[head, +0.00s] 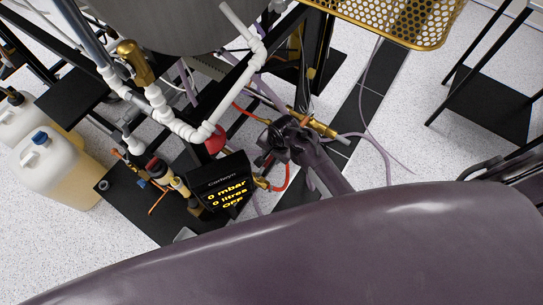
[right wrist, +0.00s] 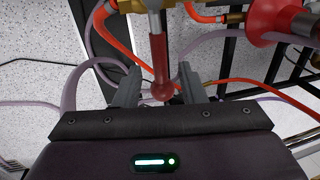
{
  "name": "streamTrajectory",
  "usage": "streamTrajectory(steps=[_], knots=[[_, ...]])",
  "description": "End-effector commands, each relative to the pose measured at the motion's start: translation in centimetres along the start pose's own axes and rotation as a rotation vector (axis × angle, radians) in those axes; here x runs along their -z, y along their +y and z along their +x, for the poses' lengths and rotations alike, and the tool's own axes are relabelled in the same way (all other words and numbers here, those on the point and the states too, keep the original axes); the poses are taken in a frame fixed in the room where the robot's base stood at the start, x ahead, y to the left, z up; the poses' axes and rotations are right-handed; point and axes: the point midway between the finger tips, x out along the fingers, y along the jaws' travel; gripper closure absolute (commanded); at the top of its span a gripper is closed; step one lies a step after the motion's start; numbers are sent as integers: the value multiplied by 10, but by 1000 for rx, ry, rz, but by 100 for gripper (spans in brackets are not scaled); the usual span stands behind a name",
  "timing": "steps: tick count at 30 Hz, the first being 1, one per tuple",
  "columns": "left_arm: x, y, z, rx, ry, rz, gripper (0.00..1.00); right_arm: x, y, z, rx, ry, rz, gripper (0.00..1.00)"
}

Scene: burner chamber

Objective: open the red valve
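The red valve handle (right wrist: 160,68) shows in the right wrist view as a red lever with a rounded end, hanging from a metal and brass fitting (right wrist: 152,5) at the top. My right gripper (right wrist: 159,92) is open, with one grey finger on each side of the handle's rounded end. Gaps show between the fingers and the handle, and I cannot tell whether either touches it. In the head view my right gripper (head: 270,143) is among the pipes right of the display box, and I cannot make out the handle there. My left gripper is not in view.
A red cone-shaped part (right wrist: 277,20) is at the upper right in the wrist view. Red and lilac hoses run around the gripper. In the head view, a black display box (head: 222,183) reads OFF, white pipes (head: 185,128) stand behind it, and a yellow perforated basket (head: 395,20) is above right.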

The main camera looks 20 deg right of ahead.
Motion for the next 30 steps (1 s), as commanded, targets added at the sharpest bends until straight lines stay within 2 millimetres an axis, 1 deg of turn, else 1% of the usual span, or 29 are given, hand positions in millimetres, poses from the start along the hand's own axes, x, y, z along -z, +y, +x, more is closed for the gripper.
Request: streamTrajectory(steps=[1,3,10,11,19,30], knots=[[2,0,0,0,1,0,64,0,1,5,-1,0,0,63],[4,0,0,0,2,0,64,0,0,7,0,1,0,63],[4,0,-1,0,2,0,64,0,0,7,0,1,0,63],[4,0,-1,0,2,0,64,0,0,7,0,1,0,64],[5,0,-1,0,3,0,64,0,0,7,0,1,0,100],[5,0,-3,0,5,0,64,1,1,6,-1,1,4,100]])
